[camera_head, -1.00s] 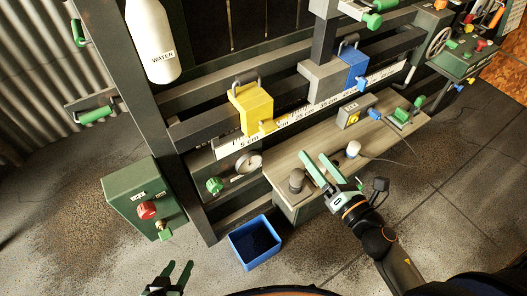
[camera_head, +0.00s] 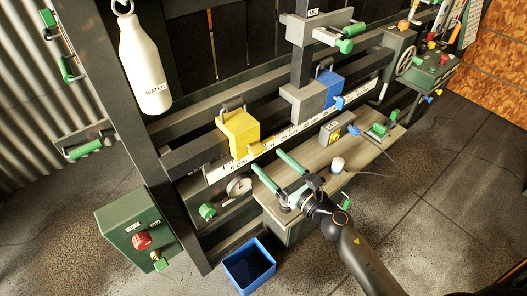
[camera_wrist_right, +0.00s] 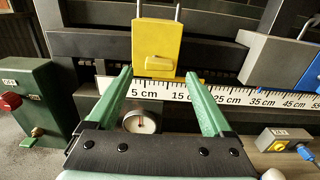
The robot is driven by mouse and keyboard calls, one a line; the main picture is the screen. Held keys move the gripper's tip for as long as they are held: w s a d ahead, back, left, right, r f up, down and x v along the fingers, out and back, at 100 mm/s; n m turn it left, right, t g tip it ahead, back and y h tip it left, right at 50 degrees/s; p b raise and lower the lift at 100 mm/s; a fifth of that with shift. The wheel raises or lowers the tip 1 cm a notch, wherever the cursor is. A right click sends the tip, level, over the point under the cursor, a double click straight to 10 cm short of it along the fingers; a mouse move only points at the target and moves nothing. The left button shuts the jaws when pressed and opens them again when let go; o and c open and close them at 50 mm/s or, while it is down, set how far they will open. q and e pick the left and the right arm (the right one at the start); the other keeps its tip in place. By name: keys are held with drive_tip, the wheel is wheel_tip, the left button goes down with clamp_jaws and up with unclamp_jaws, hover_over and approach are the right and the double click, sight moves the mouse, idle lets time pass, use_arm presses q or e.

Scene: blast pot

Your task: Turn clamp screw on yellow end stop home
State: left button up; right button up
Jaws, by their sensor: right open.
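The yellow end stop (camera_head: 239,133) sits on the dark rail above the white centimetre scale, near its 5 cm end. Its yellow clamp screw (camera_head: 256,150) sticks out at the lower front; it also shows in the right wrist view (camera_wrist_right: 160,65). My right gripper (camera_head: 267,161) is open and empty, just below and in front of the end stop. In the right wrist view its two green fingers (camera_wrist_right: 158,76) spread to either side of the screw, apparently short of it. My left gripper is not in view.
A grey block with a blue part (camera_head: 329,88) sits farther right on the rail. A round gauge (camera_head: 238,186) is below the scale. A wooden bench (camera_head: 315,185) carries a white knob (camera_head: 337,164). A blue bin (camera_head: 249,267) stands on the floor.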

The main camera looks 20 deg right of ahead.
sight(260, 153)
drive_tip(key=shift+x, duration=1.85)
drive_tip(key=shift+c, duration=0.2)
clamp_jaws()
